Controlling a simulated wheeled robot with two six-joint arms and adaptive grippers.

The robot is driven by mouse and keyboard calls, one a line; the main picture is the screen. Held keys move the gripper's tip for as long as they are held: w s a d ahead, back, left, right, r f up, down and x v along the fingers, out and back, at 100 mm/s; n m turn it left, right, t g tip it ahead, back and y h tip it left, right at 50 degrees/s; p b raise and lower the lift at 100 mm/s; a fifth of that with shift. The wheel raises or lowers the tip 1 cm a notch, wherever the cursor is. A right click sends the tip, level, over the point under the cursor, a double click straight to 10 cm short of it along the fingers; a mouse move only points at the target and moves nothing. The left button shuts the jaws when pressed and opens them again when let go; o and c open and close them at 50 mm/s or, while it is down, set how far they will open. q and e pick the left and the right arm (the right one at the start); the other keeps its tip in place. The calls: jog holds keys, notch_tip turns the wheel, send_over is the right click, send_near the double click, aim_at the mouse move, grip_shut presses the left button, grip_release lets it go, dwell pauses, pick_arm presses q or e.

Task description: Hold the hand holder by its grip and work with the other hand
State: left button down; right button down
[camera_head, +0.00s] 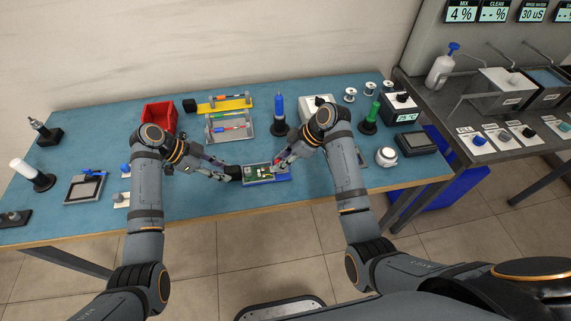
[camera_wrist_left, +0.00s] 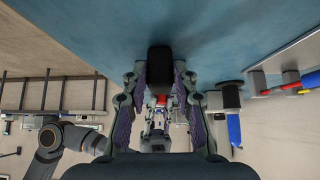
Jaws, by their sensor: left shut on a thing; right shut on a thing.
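The hand holder (camera_head: 281,179) is a grey frame at the front middle of the blue bench, with a small green board (camera_head: 252,174) in it. Its black grip (camera_head: 234,172) points left. My left gripper (camera_head: 228,174) is shut on this grip; in the left wrist view the black grip (camera_wrist_left: 159,62) sits between the fingertips. My right gripper (camera_head: 276,164) is at the holder's right part, just over the board, shut on a small red thing (camera_head: 278,161) that its fingers mostly hide. I cannot tell whether that thing touches the board.
Behind the holder are a rack of coloured tools (camera_head: 230,127), a blue bottle (camera_head: 278,112) and a red bin (camera_head: 159,115). A green bottle (camera_head: 371,115) and a white round pot (camera_head: 386,157) stand to the right.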

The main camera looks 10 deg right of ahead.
jog(key=shift+a, duration=0.25)
jog(key=c, duration=1.1)
grip_release()
jog(key=v, duration=1.2)
